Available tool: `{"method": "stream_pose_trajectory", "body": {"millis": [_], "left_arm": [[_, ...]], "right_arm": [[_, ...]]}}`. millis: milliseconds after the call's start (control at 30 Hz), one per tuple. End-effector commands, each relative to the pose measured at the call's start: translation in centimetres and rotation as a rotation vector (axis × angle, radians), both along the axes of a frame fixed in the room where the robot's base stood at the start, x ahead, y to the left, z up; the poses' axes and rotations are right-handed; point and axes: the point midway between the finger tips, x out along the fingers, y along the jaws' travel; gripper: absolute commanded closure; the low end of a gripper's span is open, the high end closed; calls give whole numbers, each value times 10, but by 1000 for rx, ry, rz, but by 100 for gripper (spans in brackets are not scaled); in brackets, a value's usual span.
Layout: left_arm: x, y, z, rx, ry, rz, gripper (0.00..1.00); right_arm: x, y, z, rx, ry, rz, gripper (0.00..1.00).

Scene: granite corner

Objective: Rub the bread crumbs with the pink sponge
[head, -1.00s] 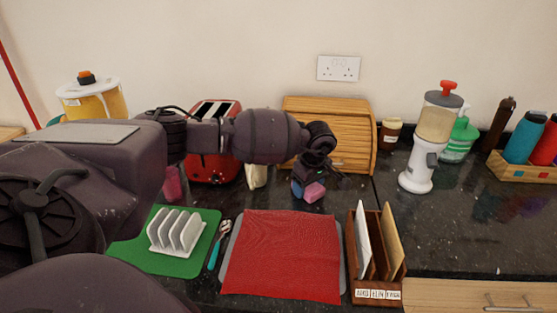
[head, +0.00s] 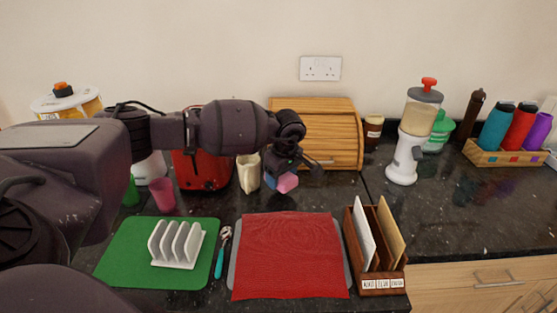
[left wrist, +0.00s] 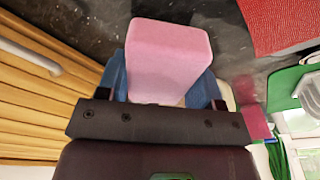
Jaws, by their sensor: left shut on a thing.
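The pink sponge (head: 288,183) is a small block held above the dark counter in front of the roll-top bread box. My left gripper (head: 279,178) is shut on it, with a blue finger showing beside it. In the left wrist view the sponge (left wrist: 168,55) sits between the two blue fingers of my left gripper (left wrist: 160,85) and sticks out past them. Whether the sponge touches the counter I cannot tell. I cannot make out bread crumbs for certain; pale marks show on the dark counter (left wrist: 75,22) in the left wrist view. My right gripper is not in view.
In front lie a red cloth (head: 290,255), a green board with a white rack (head: 178,243) and a wooden letter holder (head: 378,283).

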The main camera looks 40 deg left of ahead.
Motion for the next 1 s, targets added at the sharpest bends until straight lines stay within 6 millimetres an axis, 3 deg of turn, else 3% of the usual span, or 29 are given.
{"method": "stream_pose_trajectory", "body": {"millis": [433, 1000], "left_arm": [[-2, -1, 42, 1, -2, 11, 59], [-2, -1, 45, 0, 0, 13, 59]], "right_arm": [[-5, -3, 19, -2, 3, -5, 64], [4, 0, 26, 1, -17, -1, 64]]}}
